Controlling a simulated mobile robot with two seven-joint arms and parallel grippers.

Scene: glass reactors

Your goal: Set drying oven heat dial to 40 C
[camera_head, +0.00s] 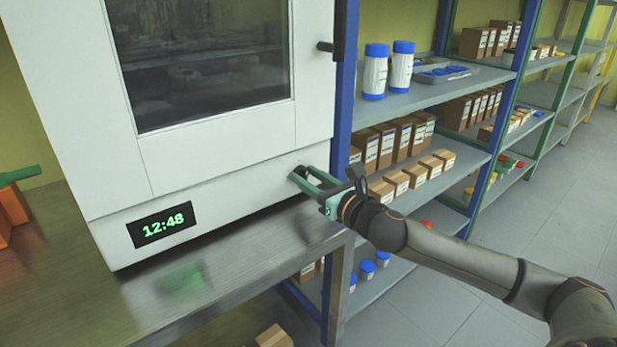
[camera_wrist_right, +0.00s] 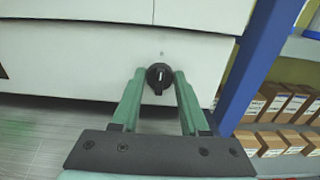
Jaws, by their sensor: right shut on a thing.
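The drying oven (camera_head: 200,190) is a white cabinet with a dark window, standing on a metal bench. Its lower front panel has a green digital display (camera_head: 162,225) reading 12:48. The heat dial (camera_wrist_right: 159,77) is a round black knob with a light pointer line standing nearly upright in the right wrist view. My right gripper (camera_head: 298,175) reaches the lower right of the oven front. Its two green fingers (camera_wrist_right: 160,75) are closed on the dial from both sides. Dial markings are too small to read. In the head view the fingers mostly hide the dial. My left gripper is not in view.
A blue-posted shelf (camera_head: 430,95) with brown boxes and blue-capped bottles (camera_head: 375,72) stands close to the right of the oven. The metal bench (camera_head: 60,270) is mostly clear in front. An orange object (camera_head: 12,205) sits at the far left.

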